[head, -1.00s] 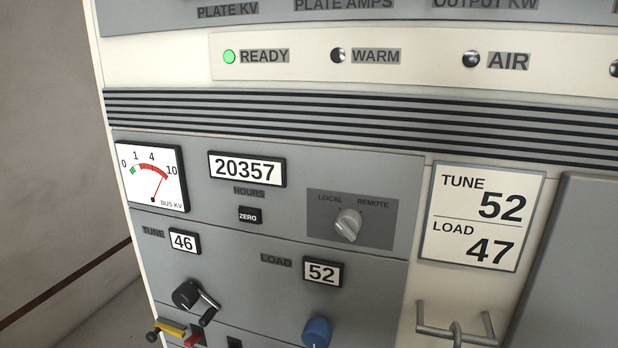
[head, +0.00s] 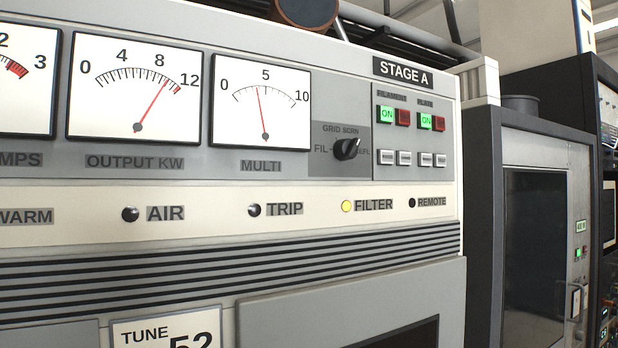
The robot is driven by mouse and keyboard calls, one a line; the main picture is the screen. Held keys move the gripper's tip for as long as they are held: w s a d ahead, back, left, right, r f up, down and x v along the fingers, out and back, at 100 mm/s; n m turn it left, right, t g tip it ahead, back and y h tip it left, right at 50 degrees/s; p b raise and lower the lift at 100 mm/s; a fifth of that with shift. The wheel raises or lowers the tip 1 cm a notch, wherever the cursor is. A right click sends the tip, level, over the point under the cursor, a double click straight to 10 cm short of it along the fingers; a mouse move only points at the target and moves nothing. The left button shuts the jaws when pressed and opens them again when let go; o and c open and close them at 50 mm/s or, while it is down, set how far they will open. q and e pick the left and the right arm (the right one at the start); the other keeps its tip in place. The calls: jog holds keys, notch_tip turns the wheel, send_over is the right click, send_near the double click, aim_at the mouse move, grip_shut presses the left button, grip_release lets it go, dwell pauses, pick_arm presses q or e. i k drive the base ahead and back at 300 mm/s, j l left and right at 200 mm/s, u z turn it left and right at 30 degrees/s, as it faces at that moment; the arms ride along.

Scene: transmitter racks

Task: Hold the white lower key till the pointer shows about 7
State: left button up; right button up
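Several small white keys (head: 404,158) sit in a row under the lit FILAMENT and PLATE buttons at the right of the STAGE A panel. Their markings are too small to read, so I cannot tell which is the lower key. The OUTPUT KW meter (head: 133,89) has its red pointer a little past 8, near 9. The MULTI meter (head: 261,105) has its pointer a little left of 5. A third meter (head: 25,82) is cut off at the left edge; its pointer is not visible. Neither of my grippers is in view.
The black selector knob (head: 346,149) stands left of the keys. Green ON buttons (head: 386,114) and red buttons (head: 403,117) sit above them. The FILTER lamp (head: 346,206) is lit yellow; AIR, TRIP and REMOTE are dark. A dark cabinet (head: 487,220) stands at the right.

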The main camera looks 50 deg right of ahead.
aim_at(404, 157)
jog(key=z, duration=2.05)
